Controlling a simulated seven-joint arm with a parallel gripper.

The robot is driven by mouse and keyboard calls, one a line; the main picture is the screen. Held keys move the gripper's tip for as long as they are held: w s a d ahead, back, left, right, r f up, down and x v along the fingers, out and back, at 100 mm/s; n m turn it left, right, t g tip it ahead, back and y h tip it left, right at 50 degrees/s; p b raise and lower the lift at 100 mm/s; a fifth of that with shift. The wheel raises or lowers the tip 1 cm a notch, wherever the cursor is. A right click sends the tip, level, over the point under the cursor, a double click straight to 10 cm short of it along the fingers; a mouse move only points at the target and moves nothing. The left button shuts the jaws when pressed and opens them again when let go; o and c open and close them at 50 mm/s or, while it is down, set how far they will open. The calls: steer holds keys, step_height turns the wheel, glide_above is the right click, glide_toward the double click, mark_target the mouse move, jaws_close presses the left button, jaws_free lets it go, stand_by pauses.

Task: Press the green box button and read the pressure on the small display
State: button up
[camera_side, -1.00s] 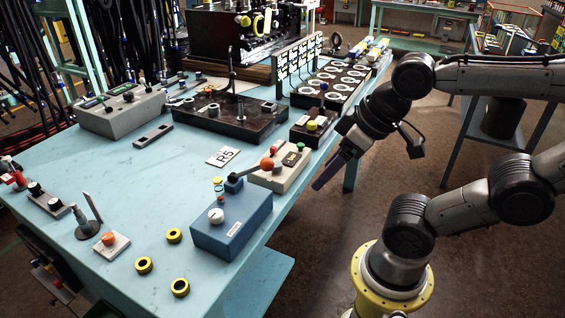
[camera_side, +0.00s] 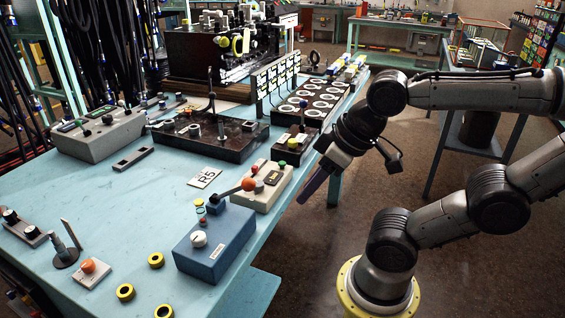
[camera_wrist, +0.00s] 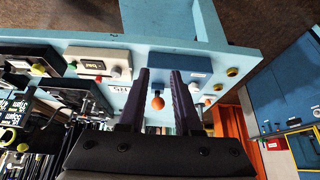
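A beige box (camera_side: 262,186) with a small dark display (camera_side: 272,177) and a green button (camera_side: 282,164) stands near the table's right edge. In the wrist view, the pale box (camera_wrist: 84,55) is at upper left, with its display (camera_wrist: 91,65) reading "bar"; no pressure value is legible. My gripper (camera_side: 304,198) hangs to the right of this box, past the table edge and apart from it. In the wrist view, my gripper's two dark fingers (camera_wrist: 160,72) are spread with nothing held between them. An orange ball knob (camera_wrist: 157,103) shows in the gap, beyond the fingers.
A blue box (camera_side: 215,245) with a white knob stands in front of the beige box. The orange-tipped lever (camera_side: 248,184) reaches toward the beige box. A dark box (camera_side: 292,140) stands behind it. Yellow rings (camera_side: 125,292) lie at the front. The table's left middle is fairly clear.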

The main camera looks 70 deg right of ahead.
jaws_close()
stand_by(1.4)
